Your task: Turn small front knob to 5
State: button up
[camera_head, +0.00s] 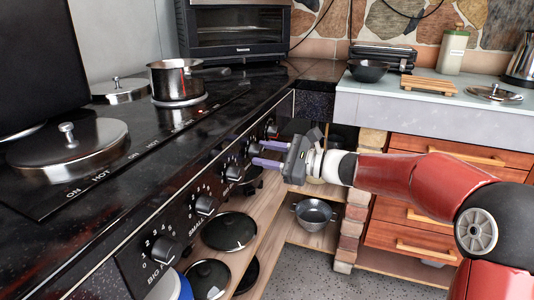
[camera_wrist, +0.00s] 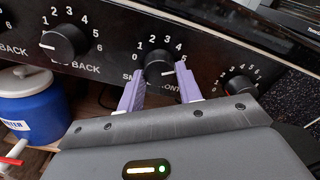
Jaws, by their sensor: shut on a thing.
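The small front knob (camera_wrist: 158,64) is black and round, on the dark stove panel in the middle of the wrist view. Numbers 0 to 5 arc over it, and its label below is partly covered by my fingers. My gripper (camera_wrist: 161,74) has its two purple fingers on either side of this knob, shut on it. In the head view my gripper (camera_head: 254,153) reaches in from the right to the panel, and its fingers largely hide the knob there.
Neighbouring knobs stand close by on the left (camera_wrist: 64,42) and right (camera_wrist: 240,86). Pans lie on a shelf below. Wooden drawers (camera_head: 440,180) are on the right.

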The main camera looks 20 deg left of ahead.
jog(key=shift+f, duration=0.1)
jog(key=o, duration=1)
jog(key=shift+d, duration=0.1)
jog(key=d, duration=0.7)
jog(key=shift+s+d+b, duration=0.3)
jog(key=shift+d, duration=0.05)
